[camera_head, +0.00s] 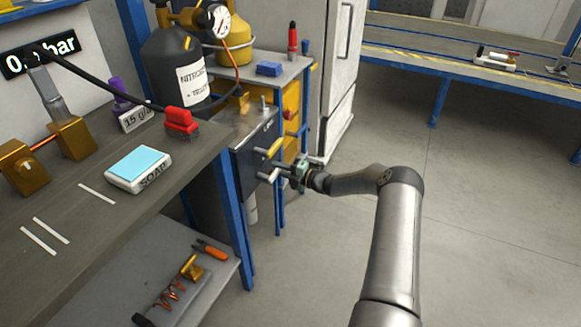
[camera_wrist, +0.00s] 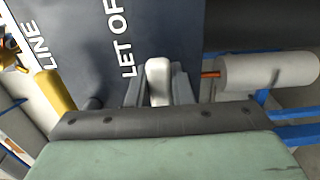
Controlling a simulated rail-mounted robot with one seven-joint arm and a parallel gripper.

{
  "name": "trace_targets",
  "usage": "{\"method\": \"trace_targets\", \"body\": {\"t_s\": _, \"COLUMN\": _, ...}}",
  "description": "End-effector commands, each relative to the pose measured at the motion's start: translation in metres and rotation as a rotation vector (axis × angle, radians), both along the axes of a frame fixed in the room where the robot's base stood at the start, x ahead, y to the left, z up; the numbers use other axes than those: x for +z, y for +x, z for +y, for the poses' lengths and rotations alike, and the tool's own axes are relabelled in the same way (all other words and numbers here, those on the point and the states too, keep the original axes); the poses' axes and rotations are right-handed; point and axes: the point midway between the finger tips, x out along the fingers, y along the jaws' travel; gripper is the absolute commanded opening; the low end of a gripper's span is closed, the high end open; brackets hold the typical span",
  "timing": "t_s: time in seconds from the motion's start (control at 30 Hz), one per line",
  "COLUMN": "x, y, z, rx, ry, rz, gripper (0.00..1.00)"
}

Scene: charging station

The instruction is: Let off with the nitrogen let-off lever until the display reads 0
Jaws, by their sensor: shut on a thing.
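My gripper (camera_wrist: 158,92) is shut on this lever. In the head view my gripper (camera_head: 279,172) is at the front of the dark valve panel (camera_head: 246,150), and the pale lever end (camera_head: 266,176) shows just left of it. A yellow lever (camera_wrist: 54,92) sits left of the fingers near the word "LINE". The display (camera_head: 40,54) shows "0" and "bar"; a black hose or fitting covers the digits between.
The nitrogen cylinder (camera_head: 172,65) with a round gauge (camera_head: 218,22) stands behind the panel. A pale cylinder (camera_wrist: 265,72) is right of the lever in the wrist view. Open floor lies to the right.

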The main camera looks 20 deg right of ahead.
Motion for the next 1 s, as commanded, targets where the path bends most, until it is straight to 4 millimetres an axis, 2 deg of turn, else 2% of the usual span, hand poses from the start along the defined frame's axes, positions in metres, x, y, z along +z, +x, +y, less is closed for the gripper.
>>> {"method": "trace_targets", "body": {"t_s": 0.43, "x": -0.003, "y": -0.001, "z": 0.002, "rx": 0.003, "ry": 0.009, "rz": 0.012, "gripper": 0.0}}
{"method": "trace_targets", "body": {"t_s": 0.47, "x": -0.003, "y": -0.001, "z": 0.002, "rx": 0.003, "ry": 0.009, "rz": 0.012, "gripper": 0.28}}
{"method": "trace_targets", "body": {"t_s": 0.5, "x": -0.003, "y": -0.001, "z": 0.002, "rx": 0.003, "ry": 0.008, "rz": 0.011, "gripper": 0.39}}
{"method": "trace_targets", "body": {"t_s": 0.53, "x": -0.003, "y": -0.001, "z": 0.002, "rx": 0.003, "ry": 0.008, "rz": 0.011, "gripper": 0.42}}
{"method": "trace_targets", "body": {"t_s": 0.83, "x": -0.001, "y": -0.001, "z": 0.001, "rx": 0.003, "ry": 0.007, "rz": 0.009, "gripper": 0.42}}
{"method": "trace_targets", "body": {"t_s": 1.0, "x": 0.0, "y": -0.014, "z": -0.013, "rx": 0.001, "ry": 0.008, "rz": 0.009, "gripper": 0.42}}
